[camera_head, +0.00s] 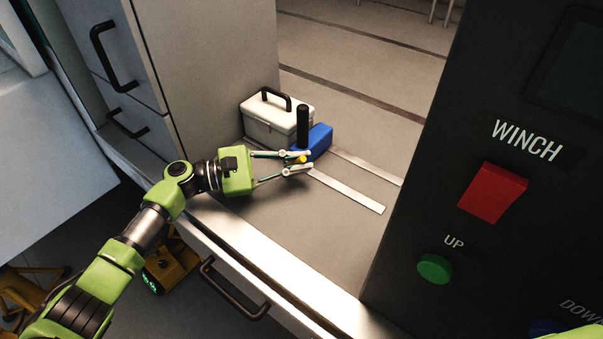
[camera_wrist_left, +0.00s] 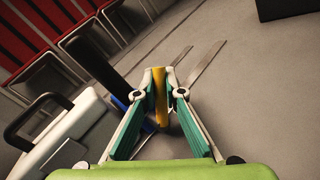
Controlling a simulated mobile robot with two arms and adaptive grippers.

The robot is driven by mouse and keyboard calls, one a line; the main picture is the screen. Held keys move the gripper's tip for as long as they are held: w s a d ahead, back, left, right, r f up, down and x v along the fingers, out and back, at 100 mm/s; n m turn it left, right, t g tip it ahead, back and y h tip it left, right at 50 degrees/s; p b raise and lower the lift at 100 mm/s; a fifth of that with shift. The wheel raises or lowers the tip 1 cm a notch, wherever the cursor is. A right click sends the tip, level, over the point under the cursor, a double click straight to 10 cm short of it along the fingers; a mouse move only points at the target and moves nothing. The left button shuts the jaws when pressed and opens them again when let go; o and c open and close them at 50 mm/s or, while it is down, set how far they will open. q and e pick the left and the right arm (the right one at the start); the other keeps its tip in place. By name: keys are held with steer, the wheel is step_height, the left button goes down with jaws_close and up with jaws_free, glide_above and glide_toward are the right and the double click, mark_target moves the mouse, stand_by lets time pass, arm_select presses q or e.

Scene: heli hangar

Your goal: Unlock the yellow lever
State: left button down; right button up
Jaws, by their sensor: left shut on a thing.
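The yellow lever (camera_wrist_left: 161,97) stands between the two fingertips of my left gripper (camera_wrist_left: 159,88) in the left wrist view. In the head view only a small yellow part of the lever (camera_head: 302,159) shows at the fingertips. My left gripper (camera_head: 297,162) is shut on it. The lever sits at the front of a blue block (camera_head: 316,143) with an upright black handle (camera_head: 303,125). The fingers hide part of the block in the wrist view.
A white box (camera_head: 270,118) with a black handle stands beside the blue block, against the grey cabinet (camera_head: 215,60). Two metal strips (camera_head: 345,190) lie on the floor. A dark winch panel (camera_head: 450,200) with red and green buttons stands at the right. Floor between is clear.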

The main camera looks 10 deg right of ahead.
arm_select(q)
steer(key=shift+w+a+r+n+h+b, duration=0.25)
steer(key=shift+n+h+b, duration=0.35)
steer(key=shift+n+b, duration=0.35)
steer(key=shift+a, duration=0.1)
steer(key=c, duration=2.1)
jaws_free()
steer(key=shift+r, duration=0.2)
step_height(320, 180, up, 10)
steer(key=shift+f, duration=0.15)
